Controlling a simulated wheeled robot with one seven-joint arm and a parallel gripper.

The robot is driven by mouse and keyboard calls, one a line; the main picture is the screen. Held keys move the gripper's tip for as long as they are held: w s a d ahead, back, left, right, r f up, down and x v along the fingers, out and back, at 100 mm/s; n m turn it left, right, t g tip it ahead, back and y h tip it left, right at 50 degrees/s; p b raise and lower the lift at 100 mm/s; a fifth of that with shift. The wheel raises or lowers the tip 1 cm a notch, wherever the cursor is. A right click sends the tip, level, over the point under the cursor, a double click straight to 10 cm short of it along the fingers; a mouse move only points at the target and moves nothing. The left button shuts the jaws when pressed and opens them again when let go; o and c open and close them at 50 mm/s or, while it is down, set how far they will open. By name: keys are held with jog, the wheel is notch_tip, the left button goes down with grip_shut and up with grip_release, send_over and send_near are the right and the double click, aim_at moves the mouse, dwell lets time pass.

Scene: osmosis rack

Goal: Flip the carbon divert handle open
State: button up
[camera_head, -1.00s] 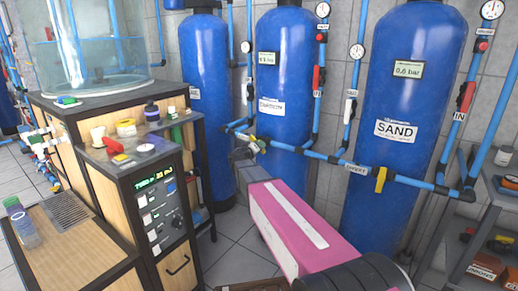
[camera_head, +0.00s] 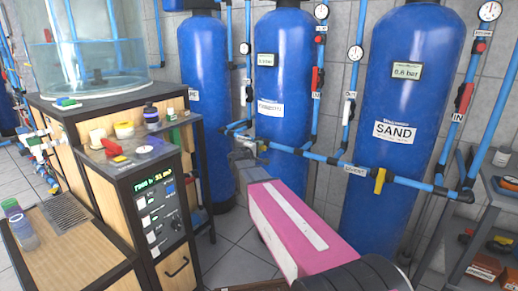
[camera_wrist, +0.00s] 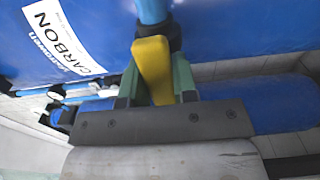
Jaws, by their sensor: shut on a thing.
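The yellow carbon divert handle (camera_wrist: 152,66) is between the two green fingers of my gripper (camera_wrist: 156,82) in the wrist view. My gripper is shut on it. The handle's upper end meets a dark fitting on the blue pipe (camera_wrist: 153,12). The blue tank with the CARBON label (camera_wrist: 62,36) is beside it on the left. In the head view my gripper (camera_head: 256,148) is at the pipe in front of the middle tank (camera_head: 284,85); the handle there is too small and covered to make out.
The SAND tank (camera_head: 400,110) stands right, with another yellow handle (camera_head: 379,181) on its divert pipe. A wooden control cabinet (camera_head: 150,210) stands left of my arm. A grey shelf (camera_head: 490,220) is at far right. Tiled floor shows between cabinet and tanks.

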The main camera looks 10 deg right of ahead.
dwell(0.5)
jog(key=o, duration=0.9)
jog(key=v, duration=1.1)
